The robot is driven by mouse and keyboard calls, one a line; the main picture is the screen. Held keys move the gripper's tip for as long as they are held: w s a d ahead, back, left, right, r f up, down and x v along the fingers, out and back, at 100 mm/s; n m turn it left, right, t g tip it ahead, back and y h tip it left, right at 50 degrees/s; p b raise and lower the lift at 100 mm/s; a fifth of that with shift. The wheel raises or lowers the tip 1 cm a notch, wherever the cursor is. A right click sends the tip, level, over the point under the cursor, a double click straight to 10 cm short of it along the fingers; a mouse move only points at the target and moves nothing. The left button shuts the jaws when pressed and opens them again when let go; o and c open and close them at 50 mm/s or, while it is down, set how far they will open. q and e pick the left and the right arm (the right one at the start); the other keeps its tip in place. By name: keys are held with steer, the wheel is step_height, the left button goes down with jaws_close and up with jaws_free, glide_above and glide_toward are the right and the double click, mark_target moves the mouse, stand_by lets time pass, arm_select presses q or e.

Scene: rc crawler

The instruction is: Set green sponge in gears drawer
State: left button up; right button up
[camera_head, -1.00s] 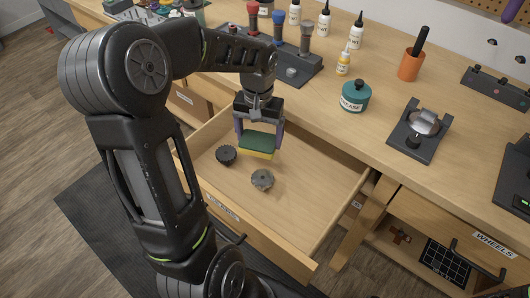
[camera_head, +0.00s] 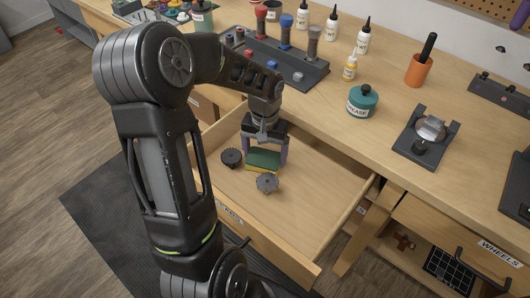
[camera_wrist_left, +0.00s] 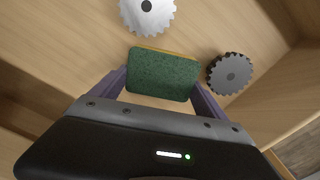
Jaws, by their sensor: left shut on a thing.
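The green sponge (camera_head: 264,159), with a yellow underside, is between the fingers of my left gripper (camera_head: 266,158), which is shut on it. It is inside the open gears drawer (camera_head: 310,205), low near the drawer floor; I cannot tell whether it touches the floor. In the left wrist view the sponge (camera_wrist_left: 163,75) sits between the two purple-grey fingers. A dark gear (camera_head: 231,157) lies just left of the sponge, and a grey gear (camera_head: 267,183) lies just in front of it. My right gripper is not in view.
On the bench stand a teal grease jar (camera_head: 362,101), an orange cup (camera_head: 418,70), a tool rack (camera_head: 285,60) and several bottles. A second open drawer labelled wheels (camera_head: 440,240) is at the lower right. The right part of the gears drawer is bare.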

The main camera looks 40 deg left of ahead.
mark_target(265, 155)
arm_select(q)
steer(key=shift+f, duration=0.2)
steer(key=o, duration=1.2)
steer(key=shift+c, duration=0.2)
steer(key=shift+r, duration=0.2)
step_height(265, 155, up, 12)
